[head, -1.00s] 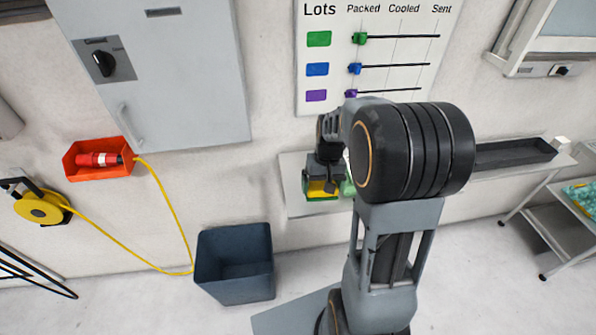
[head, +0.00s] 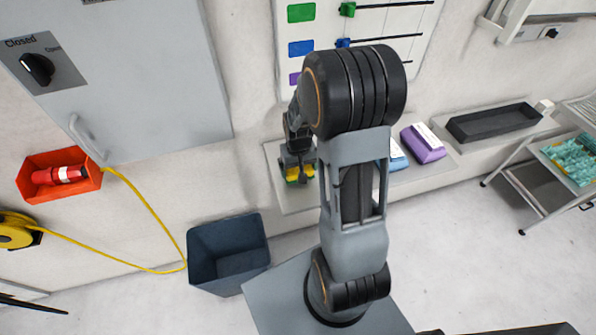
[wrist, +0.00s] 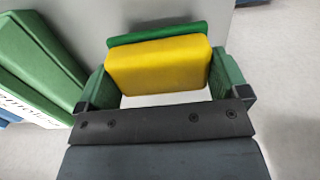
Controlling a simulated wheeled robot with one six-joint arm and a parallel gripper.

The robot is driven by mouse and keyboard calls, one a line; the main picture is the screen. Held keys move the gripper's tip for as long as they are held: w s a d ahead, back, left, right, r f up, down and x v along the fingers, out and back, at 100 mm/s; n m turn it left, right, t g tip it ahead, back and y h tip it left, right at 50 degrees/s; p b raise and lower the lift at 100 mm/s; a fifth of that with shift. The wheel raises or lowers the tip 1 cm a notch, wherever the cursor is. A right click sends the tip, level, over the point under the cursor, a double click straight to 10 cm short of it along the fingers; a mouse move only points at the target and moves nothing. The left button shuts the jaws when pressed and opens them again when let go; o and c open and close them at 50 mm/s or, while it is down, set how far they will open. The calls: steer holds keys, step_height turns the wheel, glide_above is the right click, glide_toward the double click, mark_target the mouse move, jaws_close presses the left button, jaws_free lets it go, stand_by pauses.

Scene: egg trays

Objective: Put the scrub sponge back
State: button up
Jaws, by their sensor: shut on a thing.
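The scrub sponge, yellow with a green layer, is between my gripper's (wrist: 165,85) two green-padded fingers in the wrist view; its yellow face (wrist: 158,68) is toward the camera. In the head view my gripper (head: 298,168) points down over the left end of the pale wall shelf (head: 296,202), and the sponge (head: 292,173) shows as a small yellow and green block under it. I cannot tell whether the sponge touches the shelf. A green block (wrist: 38,55) lies close to the left finger in the wrist view.
Farther right on the shelf are a blue pack (head: 397,157), partly behind my arm, a purple pack (head: 423,146) and a long dark tray (head: 495,122). A dark blue bin (head: 228,252) stands on the floor below left. A grey cabinet (head: 125,80) hangs at left.

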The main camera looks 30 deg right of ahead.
steer(key=shift+f, duration=1.3)
steer(key=o, duration=0.5)
steer(key=shift+o, duration=0.2)
step_height(320, 180, up, 12)
steer(key=shift+a+f, duration=0.1)
steer(key=s+a+r+n+t, duration=0.2)
steer(key=s+a+r+t, duration=0.2)
steer(key=s+a+r, duration=0.4)
steer(key=shift+s+r+t, duration=0.3)
steer(key=shift+s+r, duration=0.6)
steer(key=shift+s, duration=0.25)
